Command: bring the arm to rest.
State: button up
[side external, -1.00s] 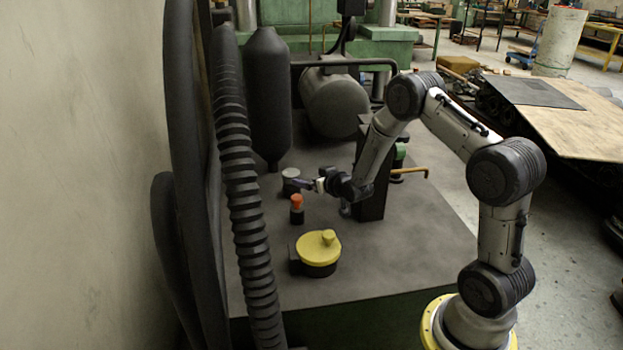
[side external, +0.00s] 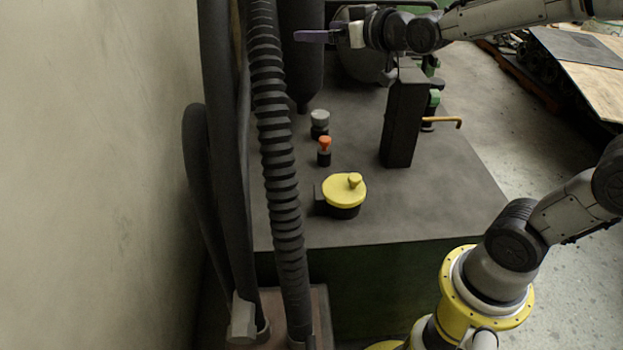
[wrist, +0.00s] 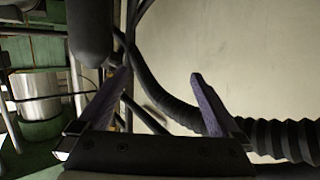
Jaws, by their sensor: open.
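My gripper (side external: 312,37) is raised high above the bench in the side external view, level, with its purple fingers pointing left. It is apart from everything on the bench. In the wrist view its two fingers (wrist: 157,80) stand wide apart with nothing between them. The grey-topped knob (side external: 320,118), the orange-topped knob (side external: 325,143) and the yellow round lid with its small knob (side external: 345,188) are on the bench below.
A ribbed black hose (side external: 278,150) stands upright left of the bench (side external: 440,200), with a pale wall behind it. A black upright block (side external: 402,120) and an orange-brown bent handle (side external: 442,121) stand to the right. The bench's front right is clear.

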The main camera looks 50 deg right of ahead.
jog(key=s+a+g+y, duration=0.15)
jog(key=s+a, duration=0.25)
jog(key=s, duration=0.5)
jog(key=s+f+g, duration=0.4)
jog(key=s+f, duration=0.2)
jog(key=s, duration=0.3)
jog(key=s+a+f+n+g, duration=0.1)
jog(key=s+f+g, duration=0.3)
jog(key=s, duration=0.6)
jog(key=shift+a+f, duration=0.25)
jog(key=shift+f, duration=0.6)
